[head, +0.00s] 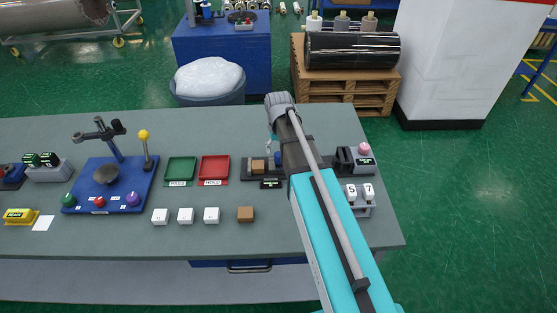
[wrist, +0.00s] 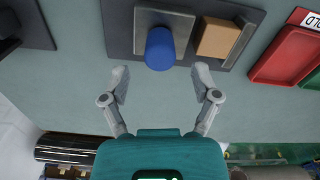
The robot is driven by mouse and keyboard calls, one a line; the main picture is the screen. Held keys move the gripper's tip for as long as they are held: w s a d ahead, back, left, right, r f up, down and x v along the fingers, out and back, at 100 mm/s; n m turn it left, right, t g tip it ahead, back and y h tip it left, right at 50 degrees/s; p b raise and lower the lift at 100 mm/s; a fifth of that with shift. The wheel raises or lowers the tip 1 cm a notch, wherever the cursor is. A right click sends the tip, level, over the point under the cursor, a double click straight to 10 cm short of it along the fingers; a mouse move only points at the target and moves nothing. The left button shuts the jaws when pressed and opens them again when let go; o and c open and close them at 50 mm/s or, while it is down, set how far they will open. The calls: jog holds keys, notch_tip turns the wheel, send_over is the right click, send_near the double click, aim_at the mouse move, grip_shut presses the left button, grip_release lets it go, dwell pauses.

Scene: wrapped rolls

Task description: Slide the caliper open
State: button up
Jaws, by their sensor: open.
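The caliper is a dark base plate (head: 247,172) with a grey slide (wrist: 150,18) that carries a blue knob (wrist: 159,50). A brown block (wrist: 217,38) sits beside the slide, against or very near a grey jaw (wrist: 240,42) on its other side. The block (head: 258,165) and the knob (head: 278,158) also show in the head view, partly beside my arm. My gripper (wrist: 160,72) is open and empty. Its two fingertips lie either side of the knob's near end, with a gap on both sides. I cannot tell whether they are level with the knob.
A red tray (head: 214,168) and a green tray (head: 181,169) lie left of the caliper. Several white cubes (head: 185,215) and a brown cube (head: 246,214) sit in front. A black device with a pink knob (head: 364,149) and number blocks (head: 368,192) stand right of my arm.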

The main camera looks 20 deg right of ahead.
aim_at(279, 154)
jog(key=shift+f+b, duration=1.55)
jog(key=shift+f, duration=0.25)
jog(key=shift+d, duration=0.1)
grip_shut()
